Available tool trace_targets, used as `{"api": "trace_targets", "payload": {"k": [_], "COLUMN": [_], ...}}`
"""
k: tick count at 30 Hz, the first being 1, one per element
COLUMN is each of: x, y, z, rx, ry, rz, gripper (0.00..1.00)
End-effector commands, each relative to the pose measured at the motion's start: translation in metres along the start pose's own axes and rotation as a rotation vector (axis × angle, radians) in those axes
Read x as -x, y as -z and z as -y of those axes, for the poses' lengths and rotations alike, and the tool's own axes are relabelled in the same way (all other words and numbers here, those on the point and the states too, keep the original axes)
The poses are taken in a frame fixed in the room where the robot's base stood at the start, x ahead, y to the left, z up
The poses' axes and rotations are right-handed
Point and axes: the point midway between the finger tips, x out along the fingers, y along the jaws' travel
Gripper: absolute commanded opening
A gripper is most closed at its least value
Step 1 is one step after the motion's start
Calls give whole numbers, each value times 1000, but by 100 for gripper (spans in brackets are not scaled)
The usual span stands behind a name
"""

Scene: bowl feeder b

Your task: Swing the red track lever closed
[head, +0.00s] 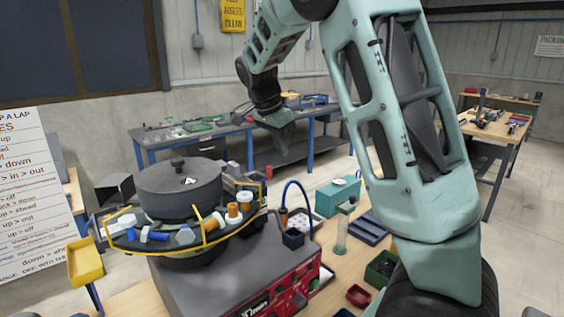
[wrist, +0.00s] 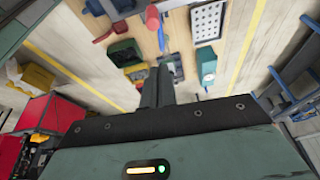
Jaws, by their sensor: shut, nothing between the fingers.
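The bowl feeder (head: 180,190) stands at the left in the head view, with a dark lidded drum and a yellow-edged track carrying bolts and orange and white parts. I cannot make out a red track lever on it for sure. My gripper (head: 279,143) hangs in the air beyond and to the right of the feeder, apart from it. In the wrist view my gripper (wrist: 157,72) is shut and empty, its dark fingers together. A red-headed rod (wrist: 153,18) lies beyond the fingertips; I cannot tell whether it is the lever.
A red-fronted base (head: 280,292) carries the feeder. A yellow bin (head: 85,260) sticks out at the left. A blue hose (head: 298,185), a teal box (head: 336,196) and small bins (head: 381,268) stand to the right. A workbench (head: 205,128) stands behind.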

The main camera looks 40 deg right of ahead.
Motion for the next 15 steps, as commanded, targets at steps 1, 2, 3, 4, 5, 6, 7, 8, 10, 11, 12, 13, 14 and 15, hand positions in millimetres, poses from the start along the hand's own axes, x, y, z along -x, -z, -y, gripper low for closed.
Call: {"api": "trace_targets", "payload": {"k": [1,2,3,4,5,6,7,8,10,11,12,13,14,15], "x": [9,15,23,28,33,38,42,46,51,53,55,56,56,57], "y": [0,0,0,0,0,0,0,0,1,1,1,1,1,1], "z": [1,1,1,1,1,1,2,2,2,1,1,1,1,1], "rx": [-2,-2,-2,-3,-3,-2,-2,-2,-2,-3,-3,-3,-3,-3], "ry": [6,5,4,3,4,2,2,1,0,0,-1,-2,-2,-2], "rz": [0,-1,0,0,0,0,0,0,0,-1,0,0,0,-1], "gripper": [0,0,0,0,0,0,0,0,0,0,0,0,0,0]}}
